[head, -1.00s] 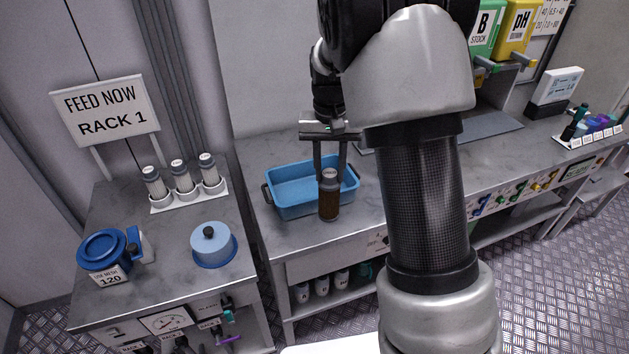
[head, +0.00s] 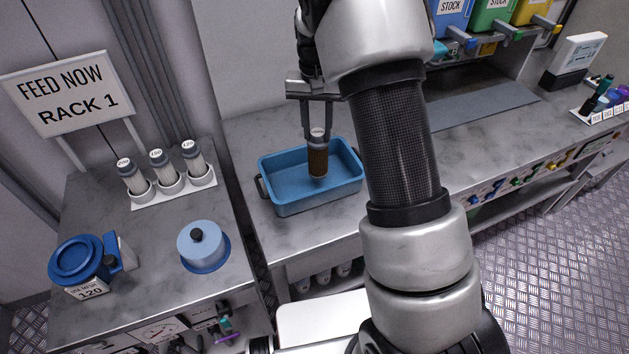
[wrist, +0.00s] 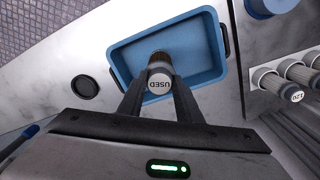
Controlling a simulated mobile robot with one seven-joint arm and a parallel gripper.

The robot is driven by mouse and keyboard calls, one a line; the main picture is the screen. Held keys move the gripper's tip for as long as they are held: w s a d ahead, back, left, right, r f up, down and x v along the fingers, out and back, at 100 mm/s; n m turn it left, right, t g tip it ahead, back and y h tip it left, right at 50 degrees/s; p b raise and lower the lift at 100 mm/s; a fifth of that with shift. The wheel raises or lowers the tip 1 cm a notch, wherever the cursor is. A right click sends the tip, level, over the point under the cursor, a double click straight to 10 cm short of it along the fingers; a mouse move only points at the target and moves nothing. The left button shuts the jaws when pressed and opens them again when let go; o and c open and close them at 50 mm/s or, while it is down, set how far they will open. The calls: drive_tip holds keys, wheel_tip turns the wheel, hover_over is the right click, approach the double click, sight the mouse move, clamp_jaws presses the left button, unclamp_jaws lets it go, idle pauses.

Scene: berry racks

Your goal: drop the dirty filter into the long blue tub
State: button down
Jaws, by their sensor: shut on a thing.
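The dirty filter (head: 318,160) is a brown cylinder with a pale cap, held upright. In the wrist view its cap (wrist: 158,84) reads USED. My gripper (head: 319,128) is shut on the cap end; its fingers also show in the wrist view (wrist: 160,92). The long blue tub (head: 312,204) sits on the grey counter with dark handles at its ends. In both views the filter is over the tub's opening, its lower end overlapping the tub's inside. I cannot tell the exact height above the tub floor. The rest of the tub looks empty.
Several clean filters (head: 162,168) stand in a white holder on the left counter. A blue-lidded housing (head: 83,266) and a round blue lidded pot (head: 203,246) stand nearer. A FEED NOW RACK 1 sign (head: 66,95) is behind. Stock bins (head: 492,16) are at the back right.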

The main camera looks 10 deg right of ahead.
wheel_tip(320, 180, down, 4)
drive_tip(key=shift+f+b, duration=0.1)
drive_tip(key=shift+b, duration=1.05)
drive_tip(key=c, duration=1.2)
unclamp_jaws()
wheel_tip(320, 180, up, 18)
drive_tip(key=shift+a+f, duration=0.15)
drive_tip(key=shift+f, duration=0.1)
